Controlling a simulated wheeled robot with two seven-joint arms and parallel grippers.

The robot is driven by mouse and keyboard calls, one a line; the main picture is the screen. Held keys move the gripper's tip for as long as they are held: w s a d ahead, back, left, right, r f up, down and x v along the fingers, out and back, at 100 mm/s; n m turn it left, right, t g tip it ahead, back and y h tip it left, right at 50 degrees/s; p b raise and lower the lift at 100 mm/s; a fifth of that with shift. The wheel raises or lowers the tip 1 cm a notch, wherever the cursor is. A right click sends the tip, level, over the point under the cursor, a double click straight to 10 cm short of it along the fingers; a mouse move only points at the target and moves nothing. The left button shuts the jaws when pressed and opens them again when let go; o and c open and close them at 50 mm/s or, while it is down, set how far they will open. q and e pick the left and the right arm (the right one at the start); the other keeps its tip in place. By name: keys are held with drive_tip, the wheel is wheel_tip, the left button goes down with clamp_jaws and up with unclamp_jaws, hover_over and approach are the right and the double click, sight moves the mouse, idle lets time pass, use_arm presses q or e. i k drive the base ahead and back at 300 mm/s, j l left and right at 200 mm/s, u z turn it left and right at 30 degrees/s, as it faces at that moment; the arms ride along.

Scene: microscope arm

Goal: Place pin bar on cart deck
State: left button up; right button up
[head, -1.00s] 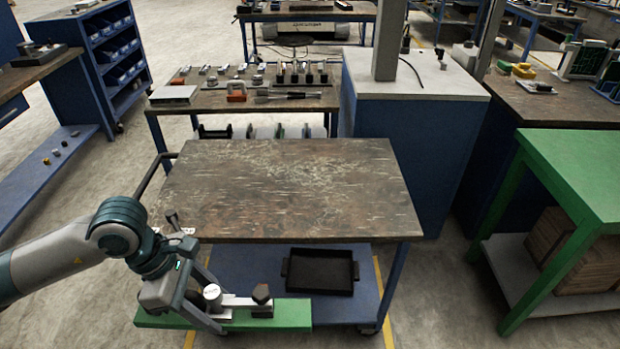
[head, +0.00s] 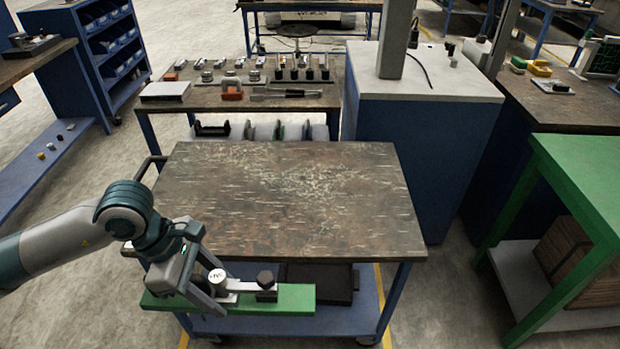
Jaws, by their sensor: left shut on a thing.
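The pin bar (head: 290,299) is a long green bar with a metal strip, a pale round cap and a dark knob on top. My left gripper (head: 222,298) is shut on it toward its left half, and the fingers hide part of it. The bar is held roughly level in front of the cart's near edge, apart from the deck in the picture. The cart deck (head: 290,195) is a worn brown top and is empty. My right gripper is not in view.
A black tray (head: 340,285) lies on the cart's blue lower shelf (head: 350,318), partly hidden by the bar. Behind the cart stands a bench (head: 215,100) with small parts. A blue cabinet (head: 400,150) is at the back right, and a green table (head: 590,180) at the right.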

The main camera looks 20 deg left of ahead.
sight(315, 202)
drive_tip(key=i, duration=1.05)
